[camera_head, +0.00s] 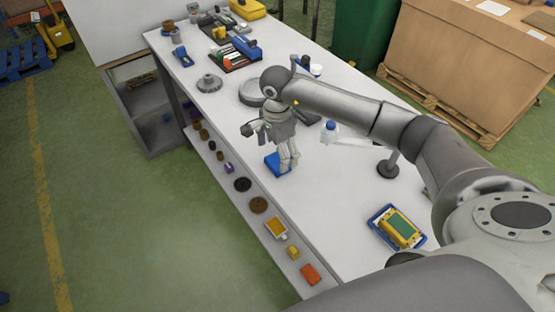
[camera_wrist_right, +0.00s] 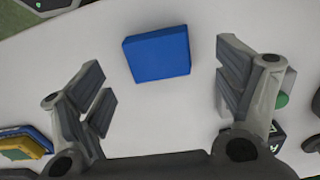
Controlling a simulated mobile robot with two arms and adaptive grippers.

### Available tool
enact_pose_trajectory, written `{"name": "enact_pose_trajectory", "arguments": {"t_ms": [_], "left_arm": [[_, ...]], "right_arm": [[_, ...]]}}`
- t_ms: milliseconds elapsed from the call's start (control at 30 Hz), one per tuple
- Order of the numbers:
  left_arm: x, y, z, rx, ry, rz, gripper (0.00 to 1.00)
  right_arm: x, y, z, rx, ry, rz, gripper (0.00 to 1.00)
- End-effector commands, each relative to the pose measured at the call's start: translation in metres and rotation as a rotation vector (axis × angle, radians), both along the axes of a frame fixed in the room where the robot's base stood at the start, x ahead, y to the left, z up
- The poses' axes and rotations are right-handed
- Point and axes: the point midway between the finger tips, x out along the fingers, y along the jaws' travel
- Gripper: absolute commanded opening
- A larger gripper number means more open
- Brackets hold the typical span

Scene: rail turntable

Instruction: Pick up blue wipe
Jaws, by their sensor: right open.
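The blue wipe (camera_head: 277,163) is a flat blue block lying on the white table near its front edge in the head view. In the right wrist view the blue wipe (camera_wrist_right: 157,54) lies ahead of the fingertips, between the two finger lines. My right gripper (camera_head: 287,160) is just above and beside it, partly covering it in the head view. In the right wrist view the right gripper (camera_wrist_right: 163,90) has its fingers wide apart with nothing between them. My left gripper does not show.
A blue tray with a yellow-green device (camera_head: 400,228) lies at the table's right end. A grey flanged part (camera_head: 209,83) and a round grey disc (camera_head: 252,93) stand to the left. A clear bottle with a blue cap (camera_head: 330,127) stands right of the gripper. A lower shelf (camera_head: 225,195) holds several small parts.

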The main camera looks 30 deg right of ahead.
Motion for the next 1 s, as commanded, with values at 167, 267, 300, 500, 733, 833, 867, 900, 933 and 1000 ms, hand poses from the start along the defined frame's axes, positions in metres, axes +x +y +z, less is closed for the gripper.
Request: {"name": "enact_pose_trajectory", "arguments": {"t_ms": [167, 267, 300, 500, 733, 833, 867, 900, 933, 1000], "left_arm": [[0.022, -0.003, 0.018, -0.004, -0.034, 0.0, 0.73], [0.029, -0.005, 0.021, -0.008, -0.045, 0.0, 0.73], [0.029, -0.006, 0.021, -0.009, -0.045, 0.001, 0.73], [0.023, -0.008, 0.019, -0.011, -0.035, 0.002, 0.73], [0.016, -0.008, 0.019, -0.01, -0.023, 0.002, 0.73], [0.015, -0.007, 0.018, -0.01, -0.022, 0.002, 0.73], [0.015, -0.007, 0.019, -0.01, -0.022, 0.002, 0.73], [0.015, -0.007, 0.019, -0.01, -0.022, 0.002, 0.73], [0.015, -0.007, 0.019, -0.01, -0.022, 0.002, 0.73], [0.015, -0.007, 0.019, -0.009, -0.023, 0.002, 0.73]], "right_arm": [[0.0, -0.002, -0.023, 0.002, 0.004, 0.0, 0.88], [0.0, -0.001, -0.032, 0.002, 0.002, 0.0, 0.88], [0.0, -0.001, -0.034, 0.002, 0.001, 0.0, 0.88], [0.001, -0.002, -0.036, 0.001, 0.0, 0.001, 0.88], [0.001, -0.002, -0.036, 0.001, 0.001, 0.001, 0.6], [0.001, -0.002, -0.035, 0.001, 0.001, 0.001, 0.48], [0.001, -0.002, -0.035, 0.001, 0.001, 0.001, 0.46], [0.001, -0.002, -0.035, 0.001, 0.001, 0.0, 0.46], [0.001, -0.002, -0.036, 0.001, 0.001, 0.0, 0.46], [0.001, -0.002, -0.035, 0.001, 0.001, 0.0, 0.46]]}}
